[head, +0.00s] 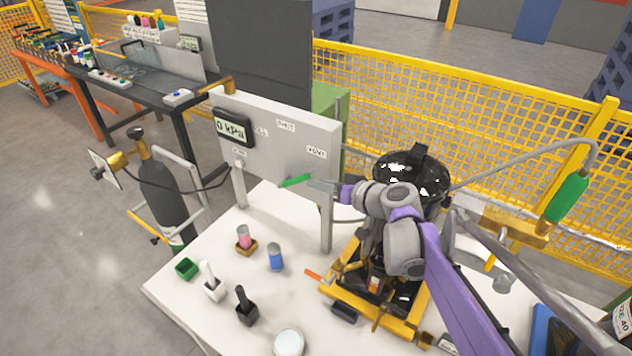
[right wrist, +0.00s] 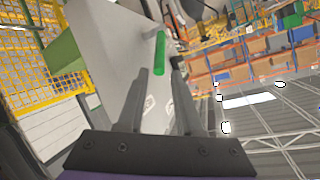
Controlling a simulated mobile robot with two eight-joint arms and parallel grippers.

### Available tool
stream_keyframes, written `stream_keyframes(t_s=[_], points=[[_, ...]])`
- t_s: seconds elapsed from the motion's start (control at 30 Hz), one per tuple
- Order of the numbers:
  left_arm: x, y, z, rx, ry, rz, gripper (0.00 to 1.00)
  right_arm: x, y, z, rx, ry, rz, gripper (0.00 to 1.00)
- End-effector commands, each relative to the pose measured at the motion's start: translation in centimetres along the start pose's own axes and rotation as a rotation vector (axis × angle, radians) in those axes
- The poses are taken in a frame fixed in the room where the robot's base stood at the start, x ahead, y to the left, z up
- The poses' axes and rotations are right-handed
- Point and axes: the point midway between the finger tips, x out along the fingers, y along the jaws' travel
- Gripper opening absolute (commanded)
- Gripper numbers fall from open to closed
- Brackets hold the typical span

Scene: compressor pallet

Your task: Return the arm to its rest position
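My right arm reaches in from the lower right in the head view, over the black compressor (head: 405,178). Its gripper (head: 312,184) points left at the lower edge of the panel. A green valve handle (head: 295,181) lies just past the fingertips. In the right wrist view my gripper (right wrist: 160,68) has its two fingers apart with nothing clamped between them. The green handle (right wrist: 160,52) shows at the fingertips there; I cannot tell whether they touch it. My left gripper is not in view.
The white table (head: 215,315) holds a pink-topped jar (head: 243,238), a blue jar (head: 276,258), a green box (head: 186,268) and brushes. The upright panel (head: 285,145) carries a 0 kPa gauge (head: 233,128). A hose with a green grip (head: 567,197) arcs at right. A yellow fence (head: 480,120) stands behind.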

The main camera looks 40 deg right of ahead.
Motion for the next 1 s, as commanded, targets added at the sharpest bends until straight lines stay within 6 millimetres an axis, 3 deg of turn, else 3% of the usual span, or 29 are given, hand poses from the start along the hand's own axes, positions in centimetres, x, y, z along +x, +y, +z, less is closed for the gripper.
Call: stream_keyframes(t_s=[0.43,0.57,0.67,0.77,0.9,1.0], points=[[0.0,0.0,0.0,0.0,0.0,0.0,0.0,0.0,0.0,0.0,0.0,0.0,0.0,0.34],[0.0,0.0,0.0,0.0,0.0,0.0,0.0,0.1,-0.9,1.0,-0.002,-0.031,-0.004,0.34],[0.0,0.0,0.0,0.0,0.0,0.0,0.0,0.2,-3.2,3.8,-0.013,-0.113,-0.01,0.34],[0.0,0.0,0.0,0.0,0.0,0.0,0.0,-0.3,-6.4,8.5,-0.038,-0.249,-0.003,0.34],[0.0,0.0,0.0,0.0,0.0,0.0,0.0,-2.7,-10.0,16.0,-0.101,-0.451,0.045,0.34],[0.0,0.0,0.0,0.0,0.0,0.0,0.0,-5.0,-11.1,20.4,-0.164,-0.56,0.104,0.34]])
